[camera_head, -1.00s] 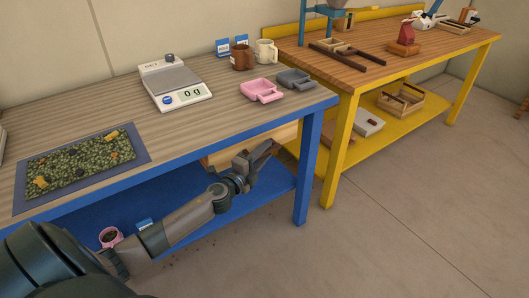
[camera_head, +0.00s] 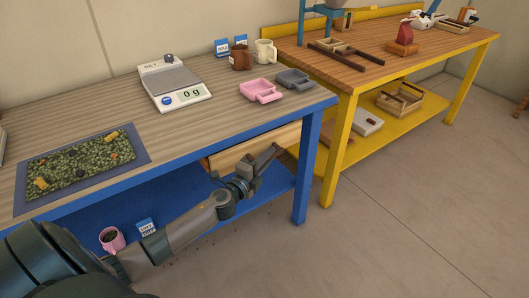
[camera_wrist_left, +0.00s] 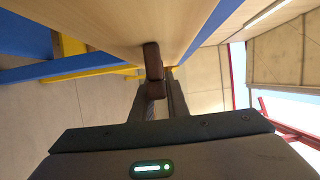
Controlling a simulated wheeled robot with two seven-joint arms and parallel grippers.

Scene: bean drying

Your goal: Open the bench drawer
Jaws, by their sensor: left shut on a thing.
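The bench drawer has a light wooden front (camera_head: 228,159) under the right part of the blue-edged bench (camera_head: 60,112). In the head view it shows below the bench edge and seems slightly out. My left gripper (camera_head: 268,158) is in front of it, partly covering it. The wrist view shows the wooden front (camera_wrist_left: 110,22) close up, with a dark brown handle (camera_wrist_left: 153,60) between the fingers of my left gripper (camera_wrist_left: 162,80). The gripper is shut on this handle. My right gripper is not in view.
A pink mug (camera_head: 112,240) is on the blue lower shelf. A yellow bench (camera_head: 345,110) stands right. Floor in front is clear.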

